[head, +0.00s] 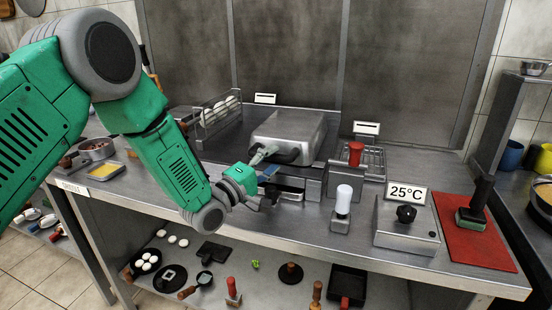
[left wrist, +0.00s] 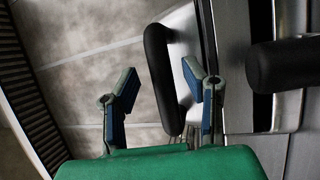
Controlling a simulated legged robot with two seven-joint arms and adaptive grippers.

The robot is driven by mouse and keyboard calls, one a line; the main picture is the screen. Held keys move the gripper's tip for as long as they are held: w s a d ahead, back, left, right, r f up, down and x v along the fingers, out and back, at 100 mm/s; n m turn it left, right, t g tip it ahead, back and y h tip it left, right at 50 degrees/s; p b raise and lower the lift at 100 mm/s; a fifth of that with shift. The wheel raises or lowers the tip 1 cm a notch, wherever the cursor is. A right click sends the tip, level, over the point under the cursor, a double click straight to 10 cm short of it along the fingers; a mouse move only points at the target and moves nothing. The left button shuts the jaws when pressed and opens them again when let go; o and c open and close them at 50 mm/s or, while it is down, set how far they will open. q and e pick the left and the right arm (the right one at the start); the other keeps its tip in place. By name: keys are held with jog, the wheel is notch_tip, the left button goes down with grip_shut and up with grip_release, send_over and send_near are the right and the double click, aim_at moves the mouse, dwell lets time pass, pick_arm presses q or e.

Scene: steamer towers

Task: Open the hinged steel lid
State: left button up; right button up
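The hinged steel lid (head: 292,126) is a brushed metal cover at the back middle of the counter. It looks closed, lying over a steel base. A black bar handle (head: 288,156) is on its front side; a black handle also shows in the left wrist view (left wrist: 163,75). My left gripper (head: 266,172) reaches in from the left, close in front of the handle. In the left wrist view its two blue-padded fingers (left wrist: 160,100) are spread, with the handle showing between them, nearer the right finger. I cannot tell whether they touch it. My right gripper is not in view.
A wire rack with white round items (head: 218,110) stands left of the lid. A red-topped tool (head: 355,155), a white-topped tool (head: 342,203) and a 25°C control box (head: 405,232) stand to the right. A red mat (head: 482,245) lies further right.

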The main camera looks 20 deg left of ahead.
pick_arm(q)
jog(key=shift+w, duration=0.5)
jog(key=shift+w+a, duration=0.15)
jog(key=shift+w, duration=0.1)
jog(key=shift+w+a+f, duration=0.1)
jog(key=shift+a, duration=0.8)
jog(key=shift+d, duration=0.35)
jog(key=c, duration=0.7)
jog(key=shift+d, duration=0.5)
grip_shut()
jog(key=shift+a, duration=0.1)
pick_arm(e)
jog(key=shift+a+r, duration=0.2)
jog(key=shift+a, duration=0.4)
